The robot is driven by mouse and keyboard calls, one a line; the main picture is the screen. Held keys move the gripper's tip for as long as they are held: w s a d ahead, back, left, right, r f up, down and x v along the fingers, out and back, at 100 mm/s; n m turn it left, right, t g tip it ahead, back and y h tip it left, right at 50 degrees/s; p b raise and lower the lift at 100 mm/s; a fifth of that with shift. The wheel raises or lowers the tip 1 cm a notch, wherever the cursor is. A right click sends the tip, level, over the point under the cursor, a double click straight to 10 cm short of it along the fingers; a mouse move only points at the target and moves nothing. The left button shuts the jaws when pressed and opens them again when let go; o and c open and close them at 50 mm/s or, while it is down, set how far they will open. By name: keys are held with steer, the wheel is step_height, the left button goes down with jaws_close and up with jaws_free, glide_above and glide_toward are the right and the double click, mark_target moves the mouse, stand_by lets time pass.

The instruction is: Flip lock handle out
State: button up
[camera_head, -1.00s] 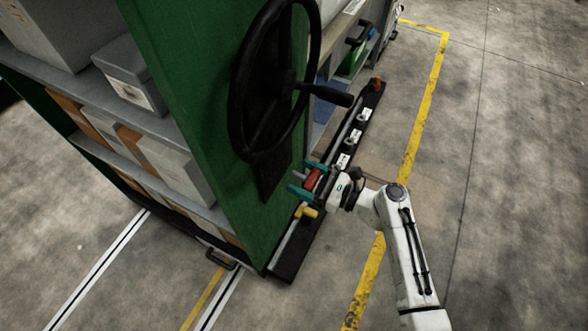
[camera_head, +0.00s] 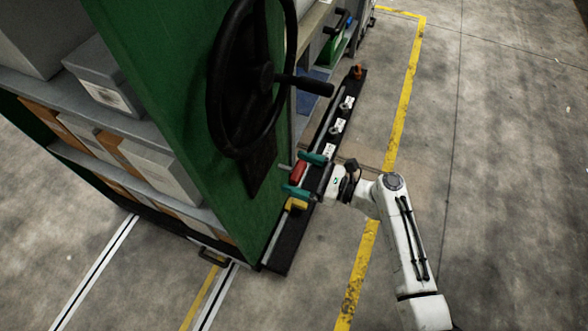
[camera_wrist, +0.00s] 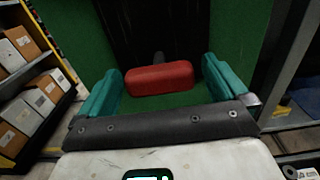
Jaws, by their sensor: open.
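The lock handle is a red, rounded grip (camera_wrist: 160,78) on a thin grey stem, lying crosswise in front of the dark plate on the green end panel in the wrist view. It also shows in the head view (camera_head: 298,172), below the black handwheel. My gripper (camera_wrist: 162,66) is open, with one teal finger on each side of the red handle. A gap shows between the handle and each finger, so it is not gripped. In the head view my gripper (camera_head: 292,170) reaches the handle from the right. Part of the stem is hidden.
The large black handwheel (camera_head: 214,75) with a side knob (camera_head: 305,84) juts from the green panel (camera_head: 150,60) just above my gripper. A yellow piece (camera_head: 296,204) sits just below the fingers. A dark floor rail (camera_head: 287,250) runs alongside. Floor at right is clear.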

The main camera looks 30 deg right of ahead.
steer(key=v, duration=0.9)
